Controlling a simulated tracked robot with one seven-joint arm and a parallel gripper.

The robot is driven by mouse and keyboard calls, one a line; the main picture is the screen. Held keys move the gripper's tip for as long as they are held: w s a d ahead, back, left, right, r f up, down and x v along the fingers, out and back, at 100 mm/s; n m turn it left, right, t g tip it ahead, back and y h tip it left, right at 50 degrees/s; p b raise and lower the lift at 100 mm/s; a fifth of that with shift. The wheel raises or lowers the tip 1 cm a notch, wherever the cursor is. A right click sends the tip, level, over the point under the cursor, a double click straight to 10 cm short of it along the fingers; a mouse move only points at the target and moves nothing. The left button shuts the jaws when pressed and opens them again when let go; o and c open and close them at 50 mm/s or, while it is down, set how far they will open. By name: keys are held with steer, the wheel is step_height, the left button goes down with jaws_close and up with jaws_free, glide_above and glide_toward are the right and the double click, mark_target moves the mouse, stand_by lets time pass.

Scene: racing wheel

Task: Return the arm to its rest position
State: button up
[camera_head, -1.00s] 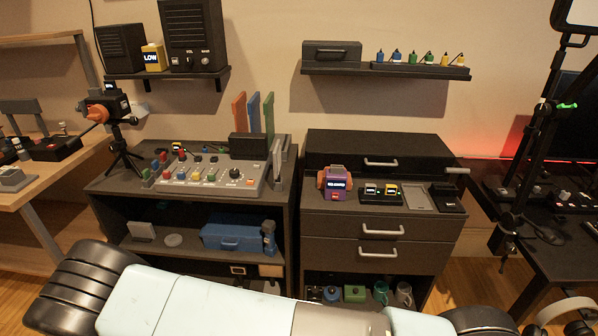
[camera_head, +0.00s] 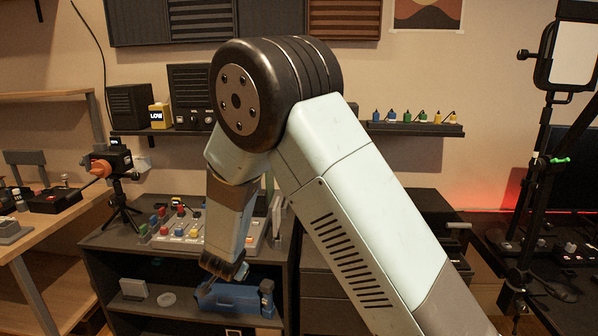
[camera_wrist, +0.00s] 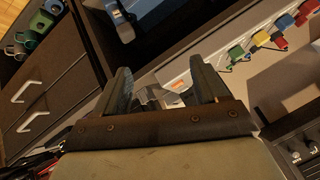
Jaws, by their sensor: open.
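My arm is raised and bent in the head view, with its upper joint high in the middle. My gripper (camera_head: 225,268) hangs from the forearm, pointing down, in front of the left cabinet. It visually overlaps the blue case on the cabinet's shelf; whether they touch I cannot tell. In the wrist view my gripper (camera_wrist: 162,82) has its two dark fingers apart, with nothing held between them.
The left cabinet (camera_head: 105,240) carries a control panel (camera_head: 180,232) with coloured knobs. The blue case (camera_head: 238,300) lies on its lower shelf. A camera on a tripod (camera_head: 118,195) stands at the left. A wall shelf (camera_head: 415,129) holds small coloured bottles. A black stand (camera_head: 530,190) rises at right.

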steer(key=s+d+r+n+g+y, duration=0.1)
steer(key=s+d+r+n+y, duration=0.1)
steer(key=d+r, duration=0.9)
steer(key=s+d+r+n+g+y, duration=0.1)
steer(key=s+d+r, duration=0.1)
steer(key=d+r, duration=0.95)
steer(key=s+d+r+n+h, duration=0.1)
steer(key=s+d+r, duration=0.3)
steer(key=s+d, duration=0.6)
steer(key=s+d+r+h, duration=0.3)
steer(key=s+d+r, duration=0.2)
steer(key=s+d, duration=0.5)
steer(key=s, duration=0.3)
steer(key=shift+r+n+g, duration=0.15)
steer(key=shift+n+g, duration=0.25)
